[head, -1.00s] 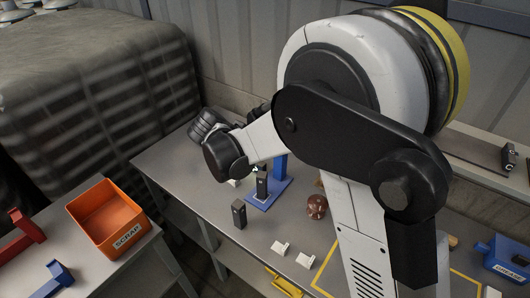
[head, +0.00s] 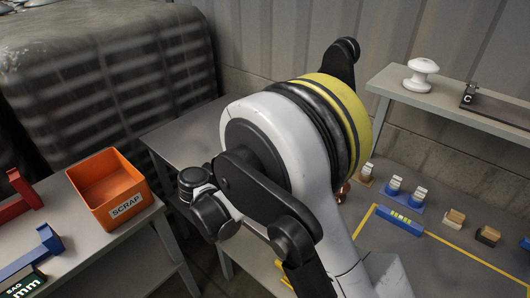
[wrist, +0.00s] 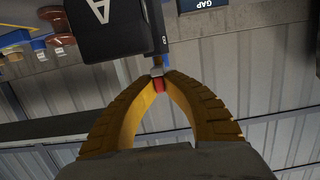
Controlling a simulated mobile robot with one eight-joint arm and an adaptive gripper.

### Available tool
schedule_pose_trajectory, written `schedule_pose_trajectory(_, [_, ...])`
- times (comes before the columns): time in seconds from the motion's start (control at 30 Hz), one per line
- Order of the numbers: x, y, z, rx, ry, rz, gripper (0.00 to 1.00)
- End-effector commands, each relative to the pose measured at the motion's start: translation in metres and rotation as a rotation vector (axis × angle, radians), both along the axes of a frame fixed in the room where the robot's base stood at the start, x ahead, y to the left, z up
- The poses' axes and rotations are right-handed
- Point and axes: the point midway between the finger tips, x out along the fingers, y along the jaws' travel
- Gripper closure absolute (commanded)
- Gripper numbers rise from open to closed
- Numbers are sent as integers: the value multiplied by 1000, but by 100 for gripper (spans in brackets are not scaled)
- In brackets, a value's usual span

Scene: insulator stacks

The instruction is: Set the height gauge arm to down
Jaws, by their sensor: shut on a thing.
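My gripper (wrist: 158,82) shows in the wrist view with its two yellow, ridged fingers closed together at the tips. They are shut on a small red-and-grey piece (wrist: 158,84) at the lower end of a dark upright bar (wrist: 156,30) marked B. A black block (wrist: 100,28) with a white A is beside the bar on its left. I cannot tell for sure whether the held piece is the height gauge arm. In the head view my own arm covers the middle of the bench, and neither the fingers nor the gauge can be made out.
An orange SCRAP bin (head: 108,188), a red bracket (head: 22,202) and a blue bracket (head: 36,252) are on the left table. A shelf (head: 455,110) at the right bears a white insulator (head: 421,76). Small blocks and a blue level (head: 400,220) are on the right bench.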

Motion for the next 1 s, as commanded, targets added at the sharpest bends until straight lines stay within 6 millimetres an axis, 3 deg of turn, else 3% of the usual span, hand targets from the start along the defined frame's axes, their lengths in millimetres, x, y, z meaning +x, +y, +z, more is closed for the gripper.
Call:
schedule_pose_trajectory(0.47, [0,0,-1,-11,-9,0,100])
schedule_pose_trajectory(0.5, [0,0,-1,-11,-9,0,82])
schedule_pose_trajectory(0.57, [0,-1,-2,-11,-9,0,68])
schedule_pose_trajectory(0.87, [0,1,-2,-10,-9,1,68])
schedule_pose_trajectory(1.0, [-9,10,1,-10,-9,3,68])
